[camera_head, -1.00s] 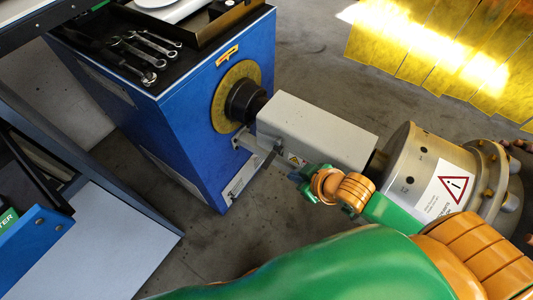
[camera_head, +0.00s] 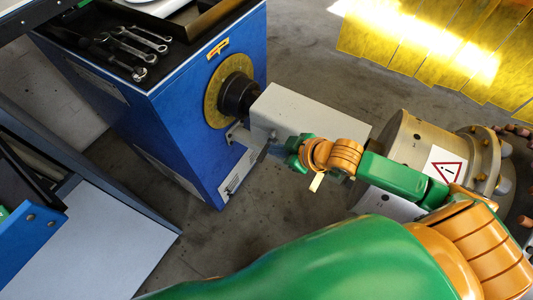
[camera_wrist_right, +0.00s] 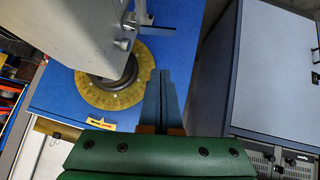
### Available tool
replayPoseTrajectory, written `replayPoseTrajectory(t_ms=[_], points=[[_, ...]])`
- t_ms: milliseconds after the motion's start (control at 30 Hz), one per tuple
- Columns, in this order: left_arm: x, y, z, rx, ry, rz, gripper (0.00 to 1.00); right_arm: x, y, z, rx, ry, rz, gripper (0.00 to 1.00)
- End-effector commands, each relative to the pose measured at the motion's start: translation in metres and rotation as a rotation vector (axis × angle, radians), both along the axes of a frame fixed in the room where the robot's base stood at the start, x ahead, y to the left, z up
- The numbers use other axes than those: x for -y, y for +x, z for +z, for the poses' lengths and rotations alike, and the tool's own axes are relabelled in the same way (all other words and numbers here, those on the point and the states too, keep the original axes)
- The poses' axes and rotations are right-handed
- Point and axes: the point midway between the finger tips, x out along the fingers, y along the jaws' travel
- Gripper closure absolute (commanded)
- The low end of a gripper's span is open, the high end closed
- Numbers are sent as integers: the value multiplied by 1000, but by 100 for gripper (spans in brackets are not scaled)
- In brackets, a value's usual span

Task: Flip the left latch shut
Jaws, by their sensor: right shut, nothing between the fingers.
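The grey box-shaped cover (camera_head: 310,115) lies over the shaft between the blue cabinet and the metal drum. In the wrist view, its pale panel (camera_wrist_right: 75,28) is at the upper left. Silver metal hardware (camera_wrist_right: 125,43), perhaps the latch, stands at the panel's edge; I cannot tell its position clearly. My right gripper (camera_head: 266,150) is beside the cover's near side, close to the cabinet end. In the wrist view its dark fingers (camera_wrist_right: 164,90) are together and empty, apart from the hardware and below it. My left gripper is not in view.
The blue cabinet (camera_head: 180,125) with a yellow ring (camera_head: 214,98) stands left of the cover. Wrenches (camera_head: 140,45) lie on its black top. The metal drum (camera_head: 405,135) is at the right, partly behind my arm. A grey cabinet (camera_wrist_right: 275,70) fills the wrist view's right side.

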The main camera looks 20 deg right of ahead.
Motion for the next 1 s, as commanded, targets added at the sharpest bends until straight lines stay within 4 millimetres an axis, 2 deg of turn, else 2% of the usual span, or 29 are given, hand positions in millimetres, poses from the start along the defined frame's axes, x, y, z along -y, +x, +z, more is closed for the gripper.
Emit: replayPoseTrajectory(t_ms=[233, 433, 600, 1000], points=[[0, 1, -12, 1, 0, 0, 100, -19, 35, -39, 1, 2, 0, 100], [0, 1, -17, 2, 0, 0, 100, -14, 38, -70, -2, -3, 2, 100], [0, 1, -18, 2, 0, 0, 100, -13, 39, -78, -1, -2, 1, 100], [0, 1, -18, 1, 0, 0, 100, -13, 39, -78, 4, -7, 2, 100]])
